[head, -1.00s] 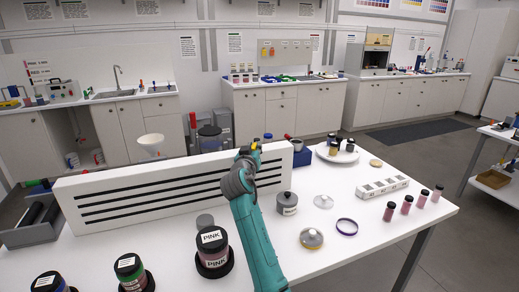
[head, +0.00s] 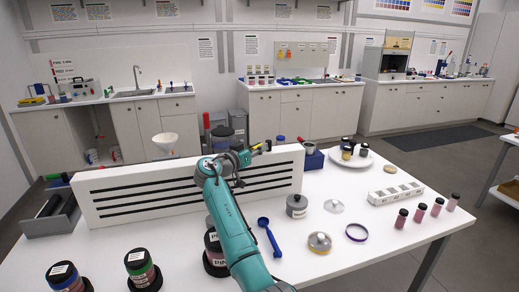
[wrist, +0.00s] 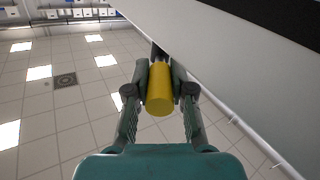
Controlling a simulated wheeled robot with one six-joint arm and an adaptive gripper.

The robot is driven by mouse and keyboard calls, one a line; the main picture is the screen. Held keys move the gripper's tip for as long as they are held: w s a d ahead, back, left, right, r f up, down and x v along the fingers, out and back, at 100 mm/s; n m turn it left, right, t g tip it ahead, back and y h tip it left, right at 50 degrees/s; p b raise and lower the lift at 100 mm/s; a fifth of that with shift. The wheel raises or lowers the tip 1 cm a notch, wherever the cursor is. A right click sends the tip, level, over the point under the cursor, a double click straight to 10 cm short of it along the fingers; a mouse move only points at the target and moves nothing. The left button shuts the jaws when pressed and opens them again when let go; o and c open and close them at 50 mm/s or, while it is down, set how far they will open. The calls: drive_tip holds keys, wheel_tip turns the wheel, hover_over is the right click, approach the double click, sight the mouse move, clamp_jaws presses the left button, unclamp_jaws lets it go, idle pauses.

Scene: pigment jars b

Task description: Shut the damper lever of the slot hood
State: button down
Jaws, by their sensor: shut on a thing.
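The slot hood (head: 110,190) is a long white panel with dark horizontal slots, standing along the back of the table. My gripper (head: 262,147) is at its top edge, towards the right end. In the wrist view my gripper (wrist: 159,84) has its fingers closed on the yellow grip of the damper lever (wrist: 159,92). A short dark shaft shows beyond the grip, beside the hood's pale face. In the head view my arm and fingers hide most of the lever, and its exact angle cannot be told.
A grey lidded pot (head: 297,206), blue scoop (head: 269,237), purple ring (head: 357,232) and round lid (head: 319,243) lie right of my arm. Labelled jars (head: 142,269) stand at the front left. A white plate (head: 349,160) with small jars is behind right.

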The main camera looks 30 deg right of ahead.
drive_tip(key=shift+w+g, duration=0.1)
drive_tip(key=shift+g, duration=0.2)
drive_tip(key=c, duration=1)
unclamp_jaws()
drive_tip(key=shift+a, duration=0.1)
drive_tip(key=v, duration=1.2)
drive_tip(key=shift+w+f, duration=0.1)
